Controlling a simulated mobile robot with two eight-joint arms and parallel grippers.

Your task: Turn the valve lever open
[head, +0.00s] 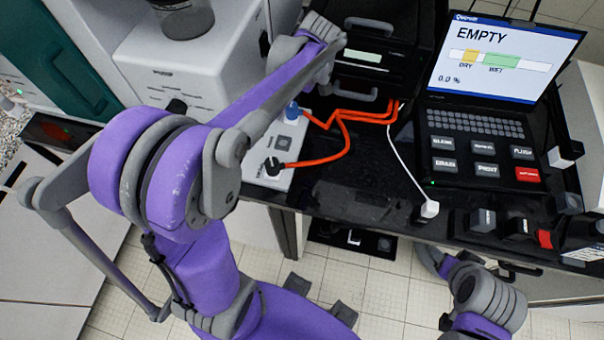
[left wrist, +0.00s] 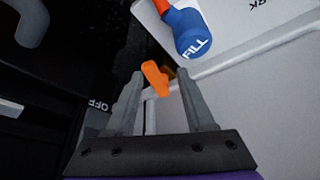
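A small orange lever (left wrist: 155,78) shows in the left wrist view, which I take to be the valve lever. A dark yellowish part, partly hidden, sits behind it. My left gripper (left wrist: 160,74) is open, with its two fingers apart on either side of the lever in the picture. I cannot tell whether either finger touches it. In the head view the left fingers and the lever are hidden behind my left arm. Only part of my right arm shows at the lower right of the head view; its gripper is not visible.
A blue plug labelled FILL (left wrist: 192,36) is close beyond the fingers; it also shows in the head view (head: 291,112). Orange hoses (head: 345,130) run over the black bench. A laptop (head: 495,60) reading EMPTY stands right. A black machine (head: 385,45) stands at the back.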

